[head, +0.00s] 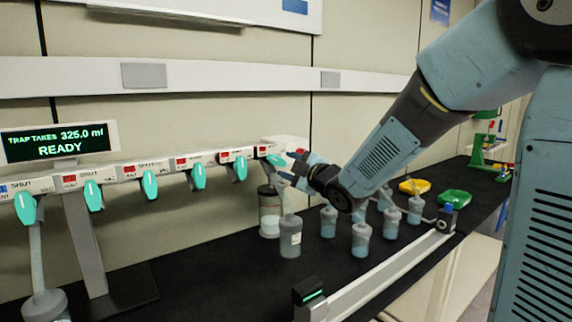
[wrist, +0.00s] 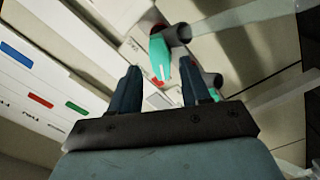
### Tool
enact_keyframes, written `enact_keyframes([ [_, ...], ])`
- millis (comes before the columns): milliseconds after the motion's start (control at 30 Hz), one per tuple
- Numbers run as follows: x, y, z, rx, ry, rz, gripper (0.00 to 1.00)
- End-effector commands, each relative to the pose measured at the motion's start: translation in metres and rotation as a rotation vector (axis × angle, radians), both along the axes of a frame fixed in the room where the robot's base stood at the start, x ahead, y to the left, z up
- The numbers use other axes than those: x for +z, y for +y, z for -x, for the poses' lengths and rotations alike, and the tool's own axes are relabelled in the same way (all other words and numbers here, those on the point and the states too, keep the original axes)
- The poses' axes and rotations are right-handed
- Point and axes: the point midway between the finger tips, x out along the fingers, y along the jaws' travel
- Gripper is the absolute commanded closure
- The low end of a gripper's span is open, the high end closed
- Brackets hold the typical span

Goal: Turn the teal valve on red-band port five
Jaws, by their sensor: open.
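A white manifold rail (head: 110,173) carries a row of teal valve handles, most with red bands above them. Port numbers are not readable. Most handles hang down, such as the second from the right (head: 240,168). The rightmost visible handle (head: 275,160) lies more sideways, right by my gripper (head: 290,167). In the wrist view, my gripper (wrist: 160,82) is open, and a teal handle (wrist: 160,55) with a red mark at its tip shows between and beyond the two fingers. Contact cannot be told. A second teal piece (wrist: 211,82) shows by the right finger.
A display (head: 60,142) reads "TRAP TAKES 325.0 ml READY". Several flasks, one of them (head: 290,237) grey-capped, stand or hang below my gripper. A pale bar (head: 385,272) runs along the black bench's front.

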Motion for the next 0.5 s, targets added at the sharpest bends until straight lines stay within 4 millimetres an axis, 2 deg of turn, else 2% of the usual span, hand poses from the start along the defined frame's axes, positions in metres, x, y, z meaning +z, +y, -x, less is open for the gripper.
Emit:
enact_keyframes([
  [200,0.0,0.016,-0.023,0.0,0.001,0.0,0.53],
  [500,0.0,0.021,-0.031,-0.001,0.001,-0.001,0.53],
])
